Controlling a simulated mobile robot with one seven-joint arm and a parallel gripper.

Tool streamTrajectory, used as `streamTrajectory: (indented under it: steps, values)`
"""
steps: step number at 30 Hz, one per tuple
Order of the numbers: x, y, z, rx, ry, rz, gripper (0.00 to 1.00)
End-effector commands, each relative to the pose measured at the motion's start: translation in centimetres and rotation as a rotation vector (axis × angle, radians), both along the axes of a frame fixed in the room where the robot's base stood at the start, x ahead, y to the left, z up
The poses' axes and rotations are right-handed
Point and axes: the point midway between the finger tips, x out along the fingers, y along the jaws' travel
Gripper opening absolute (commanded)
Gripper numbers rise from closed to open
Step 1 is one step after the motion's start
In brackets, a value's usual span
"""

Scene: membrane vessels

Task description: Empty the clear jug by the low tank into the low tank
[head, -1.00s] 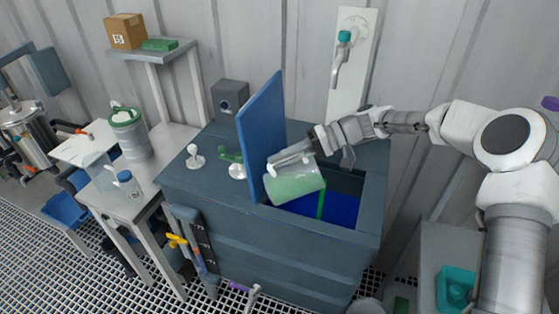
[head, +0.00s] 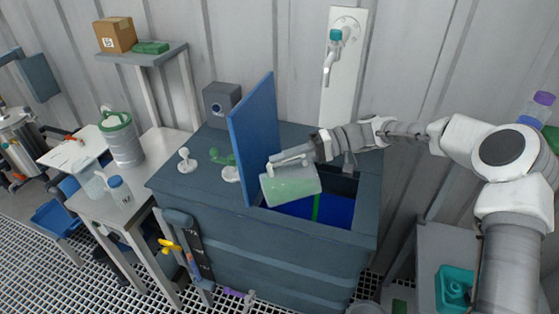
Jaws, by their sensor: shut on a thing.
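A clear jug (head: 291,187) with pale green contents is held tilted, nearly on its side, over the left part of the low tank's opening. My gripper (head: 292,159) is shut on the jug at its upper side. The low tank (head: 270,250) is a dark blue-grey box. Its open hatch shows deep blue inside (head: 337,210) with an upright green strip. A blue lid panel (head: 253,140) stands upright at the left of the opening, close beside the jug. I cannot make out a stream leaving the jug, and its far side is hidden.
Valve knobs (head: 186,160) and a grey box (head: 220,103) stand on the tank's top, left of the lid. A bench at left holds a pail (head: 122,140), another clear vessel (head: 94,182) and a blue-capped bottle (head: 119,190).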

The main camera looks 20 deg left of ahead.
Motion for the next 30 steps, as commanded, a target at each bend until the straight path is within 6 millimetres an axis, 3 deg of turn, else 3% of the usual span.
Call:
streamTrajectory:
  steps: [15,30]
  values:
    - [1.6,-2.3,-0.6,0.101,0.066,-0.002,0.00]
    - [1.8,-2.7,-0.5,0.117,0.074,0.000,0.00]
